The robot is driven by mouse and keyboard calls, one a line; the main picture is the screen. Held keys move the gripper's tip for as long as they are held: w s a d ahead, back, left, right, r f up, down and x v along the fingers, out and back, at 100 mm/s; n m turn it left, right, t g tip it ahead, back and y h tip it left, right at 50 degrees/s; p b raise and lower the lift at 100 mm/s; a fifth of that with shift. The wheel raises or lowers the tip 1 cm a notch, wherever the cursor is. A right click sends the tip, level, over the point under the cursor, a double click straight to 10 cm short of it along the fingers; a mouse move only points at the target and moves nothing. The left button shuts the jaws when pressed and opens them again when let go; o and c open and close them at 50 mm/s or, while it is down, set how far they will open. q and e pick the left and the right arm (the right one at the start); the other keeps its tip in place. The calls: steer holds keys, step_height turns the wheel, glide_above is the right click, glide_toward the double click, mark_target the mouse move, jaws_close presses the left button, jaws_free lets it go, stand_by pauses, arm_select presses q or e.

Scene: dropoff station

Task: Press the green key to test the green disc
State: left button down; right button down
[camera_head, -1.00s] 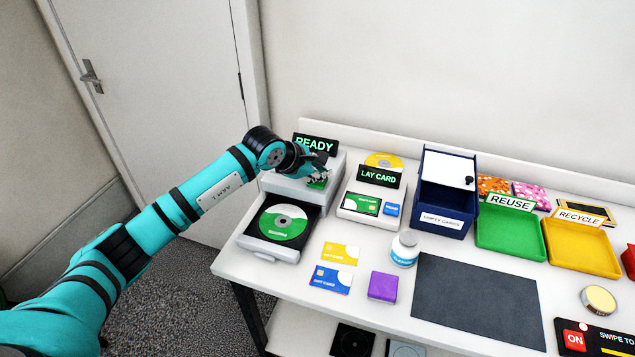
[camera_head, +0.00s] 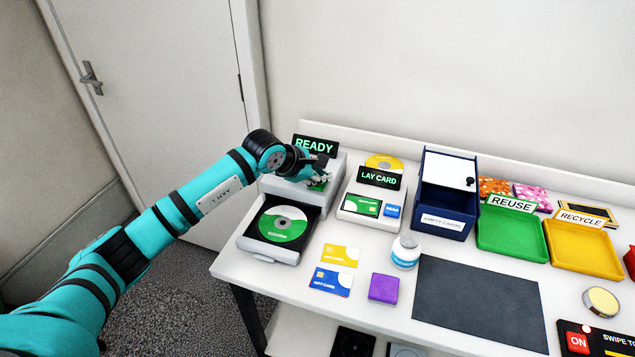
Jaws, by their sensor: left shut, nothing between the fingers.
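The green and white disc (camera_head: 283,223) lies in the pulled-out tray (camera_head: 265,250) of the disc tester (camera_head: 335,172). The tester's sign (camera_head: 315,145) reads READY. The green key (camera_head: 319,186) is on top of the tester, partly hidden by my left gripper. My left gripper (camera_head: 322,178) is shut and empty, with its fingertips right over or on the green key; I cannot tell whether they touch it. My right gripper is not in view.
The card reader (camera_head: 350,213) with its LAY CARD sign (camera_head: 379,178) stands right of the tester. A blue box (camera_head: 445,215), a green REUSE tray (camera_head: 505,248) and a yellow RECYCLE tray (camera_head: 590,266) follow. The dark mat (camera_head: 480,305) is bare.

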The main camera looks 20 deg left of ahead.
arm_select(q)
steer(key=shift+f, duration=0.25)
steer(key=shift+r, duration=0.1)
stand_by(0.3)
steer(key=shift+r, duration=0.8)
steer(key=shift+r+p, duration=1.3)
steer(key=shift+r, duration=1.25)
